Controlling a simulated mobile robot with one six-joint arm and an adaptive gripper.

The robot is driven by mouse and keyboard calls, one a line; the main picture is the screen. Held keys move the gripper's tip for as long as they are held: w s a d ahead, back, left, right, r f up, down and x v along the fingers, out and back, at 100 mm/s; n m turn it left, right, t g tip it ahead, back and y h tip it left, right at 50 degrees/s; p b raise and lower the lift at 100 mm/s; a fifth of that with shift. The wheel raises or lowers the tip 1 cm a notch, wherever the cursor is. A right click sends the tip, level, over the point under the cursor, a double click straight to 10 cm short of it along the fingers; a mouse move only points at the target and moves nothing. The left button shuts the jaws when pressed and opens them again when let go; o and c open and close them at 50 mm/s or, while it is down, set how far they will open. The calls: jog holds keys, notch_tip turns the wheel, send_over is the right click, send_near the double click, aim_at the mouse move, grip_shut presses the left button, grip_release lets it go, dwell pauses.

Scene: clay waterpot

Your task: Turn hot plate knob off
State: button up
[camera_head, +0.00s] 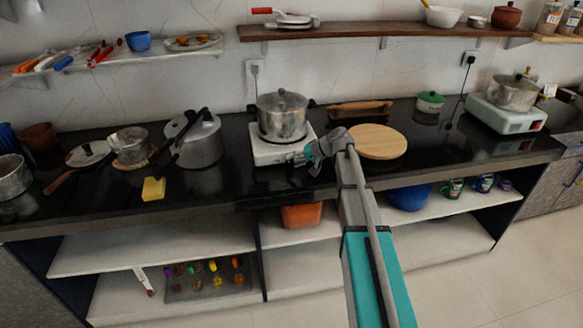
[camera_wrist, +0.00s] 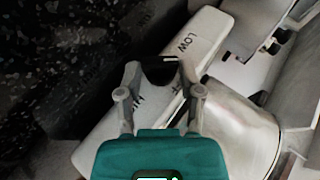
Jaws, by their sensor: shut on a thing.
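The white hot plate (camera_head: 268,156) stands on the black counter under the wall socket, with a lidded steel pot (camera_head: 283,122) on it. My gripper (camera_head: 298,158) is at the hot plate's front right, coming in from the lower right. In the wrist view the white front panel (camera_wrist: 207,32) crosses the picture at a slant, with "LOW" printed near its upper end and other lettering partly hidden. My gripper (camera_wrist: 160,72) is shut on the dark knob (camera_wrist: 160,73) at that panel. The fingers hide much of the knob, so its setting cannot be read. The steel pot (camera_wrist: 240,125) is close to the right finger.
A round wooden board (camera_head: 378,142) lies right of my gripper. A second hot plate (camera_head: 507,120) with a pot stands at the far right. A steel pot (camera_head: 200,145) and a yellow sponge (camera_head: 153,189) are on the left. A wooden shelf (camera_head: 370,30) hangs above.

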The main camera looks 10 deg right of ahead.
jog(key=y+b, duration=0.1)
jog(key=f+y+b, duration=0.1)
jog(key=b, duration=0.1)
jog(key=shift+s+d+m, duration=0.1)
jog(key=shift+m, duration=0.2)
jog(key=shift+r+y+b, duration=0.1)
jog(key=shift+y+b, duration=0.2)
jog(key=shift+r, duration=0.1)
jog(key=o, duration=1.1)
jog(key=shift+o, duration=0.2)
